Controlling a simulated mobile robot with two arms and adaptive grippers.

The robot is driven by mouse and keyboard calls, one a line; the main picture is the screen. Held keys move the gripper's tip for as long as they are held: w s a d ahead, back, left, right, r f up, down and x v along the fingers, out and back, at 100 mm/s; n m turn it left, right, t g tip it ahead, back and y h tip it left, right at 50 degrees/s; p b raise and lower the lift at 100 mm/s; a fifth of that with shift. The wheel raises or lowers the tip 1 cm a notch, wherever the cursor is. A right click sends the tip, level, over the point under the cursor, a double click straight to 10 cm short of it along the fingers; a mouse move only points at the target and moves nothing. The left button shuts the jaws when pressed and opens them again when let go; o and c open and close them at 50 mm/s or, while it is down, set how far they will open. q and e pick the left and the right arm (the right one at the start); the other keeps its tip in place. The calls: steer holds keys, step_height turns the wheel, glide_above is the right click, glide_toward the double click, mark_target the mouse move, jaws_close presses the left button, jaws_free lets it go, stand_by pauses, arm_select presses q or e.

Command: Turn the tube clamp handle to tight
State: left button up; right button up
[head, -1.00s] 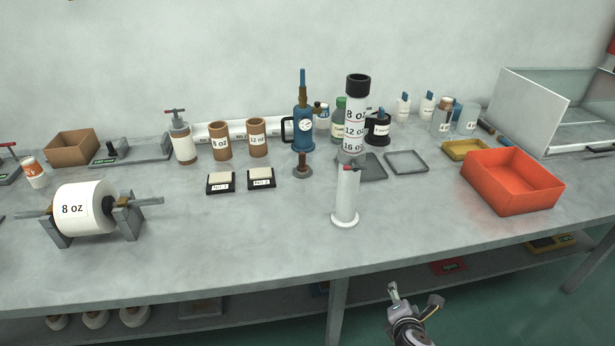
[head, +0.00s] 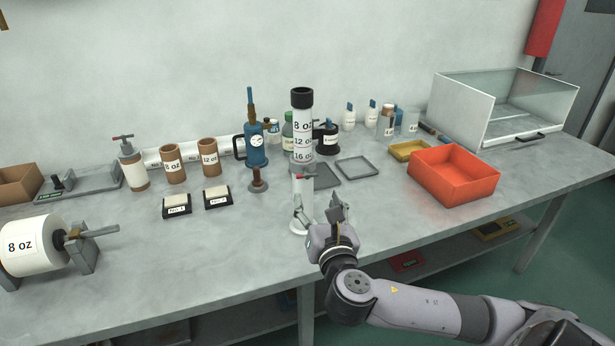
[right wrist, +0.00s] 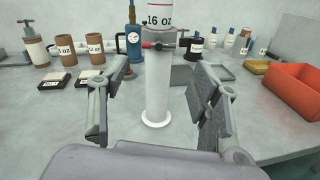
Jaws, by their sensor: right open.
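The tube stand (head: 302,185) is a white post on a round base near the table's front. It carries a clear tube (head: 302,125) with a black cap and labels 8 oz, 12 oz and 16 oz. The clamp handle (head: 307,175), with a red end, sits at the top of the post; in the right wrist view the handle (right wrist: 158,44) lies sideways just below the 16 oz label. My right gripper (head: 319,207) is open in front of the post. In the right wrist view its fingers (right wrist: 160,95) are spread on either side of the post, below the handle, apparently empty. My left gripper is not visible.
An orange bin (head: 453,176) and a yellow tray (head: 409,151) stand to the right. A blue pump-like device (head: 256,148) stands behind left, with brown cups (head: 174,165) further left. Grey square trays (head: 356,168) lie behind the post.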

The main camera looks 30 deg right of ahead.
mark_target(309, 177)
steer(key=p+x, duration=0.1)
steer(key=x, duration=0.9)
steer(key=shift+s, duration=0.1)
steer(key=c, duration=1)
steer(key=shift+c, duration=0.2)
